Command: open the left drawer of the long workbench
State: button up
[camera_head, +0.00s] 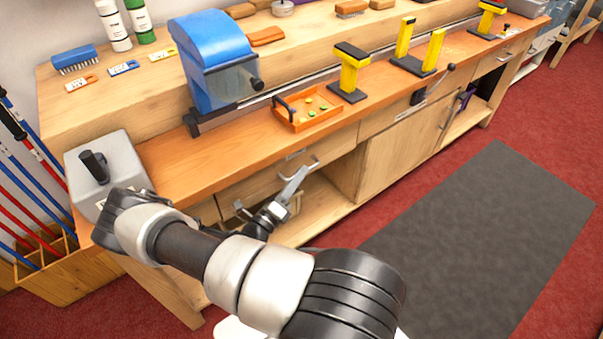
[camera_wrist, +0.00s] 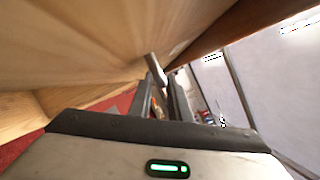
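The long workbench (camera_head: 205,158) runs from lower left to upper right. Its left drawer front (camera_head: 257,188) lies under the top's front edge and looks flush, though my arm covers part of it. A small metal fitting (camera_head: 295,154) sits high on that front. My gripper (camera_head: 299,176) is in front of the drawer, with its pale fingers apart. In the wrist view, a gap shows between the dark fingers (camera_wrist: 163,90). A short grey bar (camera_wrist: 155,68), perhaps the drawer handle, is at their tips. I cannot tell whether they touch it.
An orange tray (camera_head: 312,121) and a blue machine (camera_head: 212,65) stand on the bench. A grey block with a black knob (camera_head: 120,155) is at its left end. Open shelving lies below the drawer. A dark mat (camera_head: 490,240) covers clear floor at right.

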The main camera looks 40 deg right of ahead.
jog(key=shift+x, duration=0.85)
grip_shut()
jog(key=shift+s+a, duration=0.1)
